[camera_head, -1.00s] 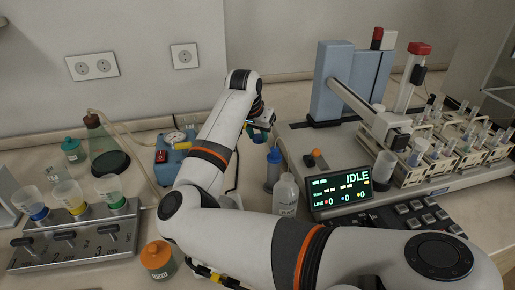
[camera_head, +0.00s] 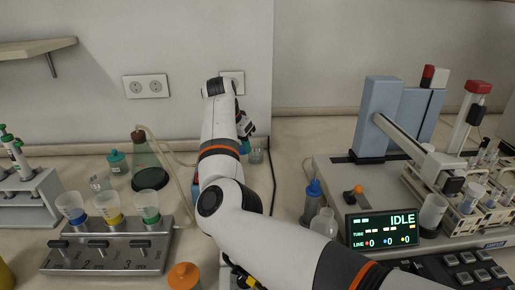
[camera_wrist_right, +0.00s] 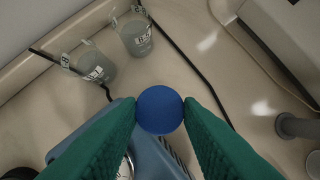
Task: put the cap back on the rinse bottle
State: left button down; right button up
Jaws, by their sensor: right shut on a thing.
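My right gripper (camera_head: 245,130) is at the back of the bench near the wall, mostly seen from behind in the head view. In the right wrist view its green fingers (camera_wrist_right: 160,112) are shut on a round blue cap (camera_wrist_right: 160,108). A clear bottle with a label (camera_head: 324,223) stands left of the display, partly behind my right arm; its top looks uncapped. A blue-topped bottle (camera_head: 312,203) stands just behind it. Which is the rinse bottle cannot be read. The gripper is well behind and left of both. My left gripper is not in view.
Two labelled beakers (camera_wrist_right: 134,35) stand near the wall. A blue pump box (camera_wrist_right: 152,150) lies below the fingers, and a dark cable (camera_wrist_right: 190,62) crosses the bench. The spectrometer (camera_head: 378,120) stands right, the flask (camera_head: 150,172) and funnel rack (camera_head: 107,250) left.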

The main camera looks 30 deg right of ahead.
jog(key=shift+w+a, duration=0.8)
jog(key=shift+w, duration=0.2)
jog(key=shift+r, duration=0.1)
